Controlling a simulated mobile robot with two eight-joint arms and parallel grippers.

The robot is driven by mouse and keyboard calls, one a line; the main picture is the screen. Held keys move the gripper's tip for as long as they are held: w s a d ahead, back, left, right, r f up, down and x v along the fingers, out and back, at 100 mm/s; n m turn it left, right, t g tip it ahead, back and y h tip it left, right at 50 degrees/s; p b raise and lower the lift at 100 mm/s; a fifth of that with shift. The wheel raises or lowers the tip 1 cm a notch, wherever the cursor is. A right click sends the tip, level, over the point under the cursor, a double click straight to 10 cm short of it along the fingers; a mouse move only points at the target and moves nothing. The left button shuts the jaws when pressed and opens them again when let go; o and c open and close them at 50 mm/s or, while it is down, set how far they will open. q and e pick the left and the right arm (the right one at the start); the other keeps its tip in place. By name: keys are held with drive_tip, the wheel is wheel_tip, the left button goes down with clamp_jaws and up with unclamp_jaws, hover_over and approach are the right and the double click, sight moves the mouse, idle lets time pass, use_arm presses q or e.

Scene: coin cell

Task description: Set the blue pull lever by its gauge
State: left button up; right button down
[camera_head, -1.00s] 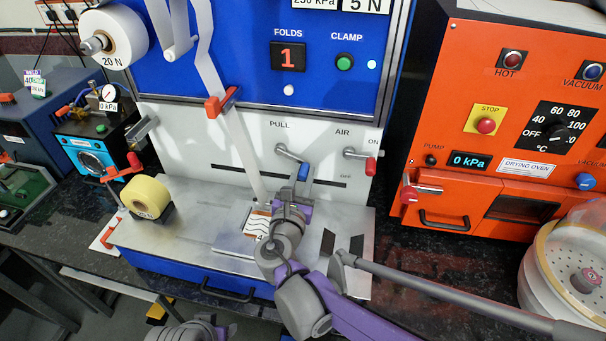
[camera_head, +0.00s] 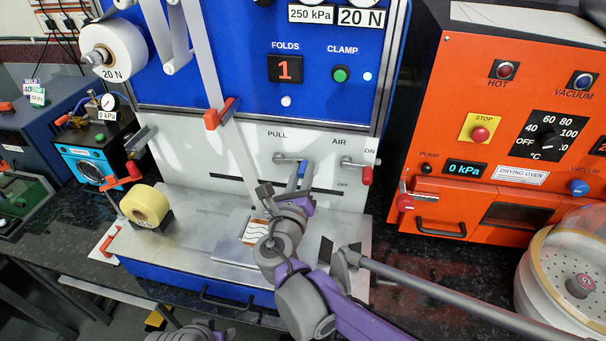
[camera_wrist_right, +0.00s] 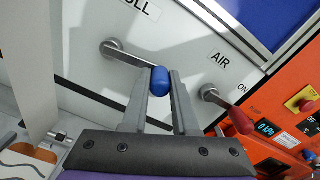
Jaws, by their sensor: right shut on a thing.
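The blue pull lever (camera_head: 303,168) sits under the PULL label on the machine's white panel. Its metal arm runs nearly level to the right from its pivot, and its blue grip (camera_wrist_right: 160,80) shows in the right wrist view. My right gripper (camera_head: 299,184) is shut on this grip, with one finger on each side. The readout plate (camera_head: 361,16) at the top shows 20 N; its gauge dial is almost wholly cut off. A grey part of my left arm (camera_head: 200,329) shows at the bottom edge; its fingers cannot be made out.
A 250 kPa plate (camera_head: 311,14) is beside the 20 N plate. A white roll (camera_head: 112,48) carries a 20 N tag. The orange drying oven (camera_head: 455,120) stands to the right.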

drive_tip(key=shift+r+n, duration=0.2)
drive_tip(key=shift+n, duration=0.2)
drive_tip(key=c, duration=0.7)
unclamp_jaws()
drive_tip(key=s, duration=0.3)
drive_tip(key=s+a, duration=0.1)
drive_tip(key=s, duration=0.3)
drive_tip(key=s+a, duration=0.1)
drive_tip(key=s, duration=0.2)
drive_tip(key=shift+s+a+b, duration=0.1)
drive_tip(key=shift+s+b, duration=0.2)
drive_tip(key=shift+b, duration=0.05)
